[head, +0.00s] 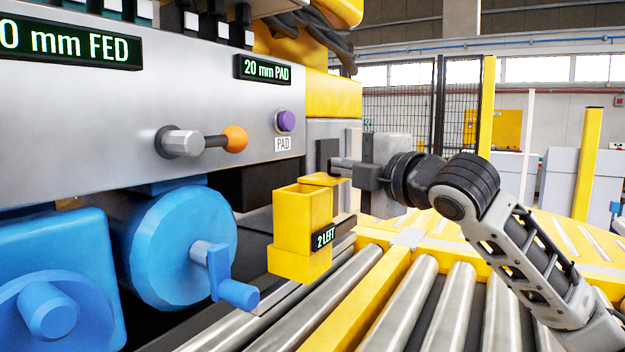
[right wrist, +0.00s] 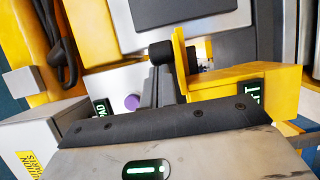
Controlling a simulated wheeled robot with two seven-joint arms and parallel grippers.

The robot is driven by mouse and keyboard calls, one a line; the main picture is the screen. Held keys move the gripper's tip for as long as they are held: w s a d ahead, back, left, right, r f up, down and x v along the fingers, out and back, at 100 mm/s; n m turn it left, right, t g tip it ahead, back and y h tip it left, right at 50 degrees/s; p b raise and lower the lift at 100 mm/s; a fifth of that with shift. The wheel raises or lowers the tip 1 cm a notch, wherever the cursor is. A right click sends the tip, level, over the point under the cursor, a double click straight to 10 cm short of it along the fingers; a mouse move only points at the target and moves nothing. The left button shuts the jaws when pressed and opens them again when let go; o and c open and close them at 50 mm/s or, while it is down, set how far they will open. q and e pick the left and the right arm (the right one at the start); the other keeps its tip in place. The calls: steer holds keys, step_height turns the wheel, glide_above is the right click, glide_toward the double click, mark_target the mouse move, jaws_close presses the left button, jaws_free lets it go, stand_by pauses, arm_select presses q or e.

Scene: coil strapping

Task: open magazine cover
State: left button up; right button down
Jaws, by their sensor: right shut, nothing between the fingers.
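The yellow magazine (head: 301,222) with a "2 LEFT" display is on the machine's right side, above the rollers. A flat yellow piece (head: 325,180), apparently its cover, is at the top rear; how far open it is, I cannot tell. My right gripper (head: 337,166) comes in from the right, shut and empty, with its fingertips right by this piece. Contact is unclear. In the right wrist view a dark fingertip (right wrist: 162,53) is close beside a yellow plate (right wrist: 181,62) of the magazine. My left gripper is not in view.
A lever with an orange knob (head: 234,137) and a purple button (head: 286,121) marked PAD are on the grey panel. A blue drum with a crank (head: 180,245) is left of the magazine. Metal rollers (head: 400,300) run below. Open space is right of my arm.

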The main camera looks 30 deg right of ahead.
steer(key=shift+d, duration=0.2)
arm_select(q)
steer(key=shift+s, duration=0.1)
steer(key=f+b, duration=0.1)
steer(key=b, duration=0.1)
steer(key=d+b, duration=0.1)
steer(key=b, duration=0.1)
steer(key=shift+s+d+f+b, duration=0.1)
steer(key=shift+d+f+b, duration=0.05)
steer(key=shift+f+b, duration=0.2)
arm_select(e)
steer(key=s+a, duration=0.2)
steer(key=s, duration=1.1)
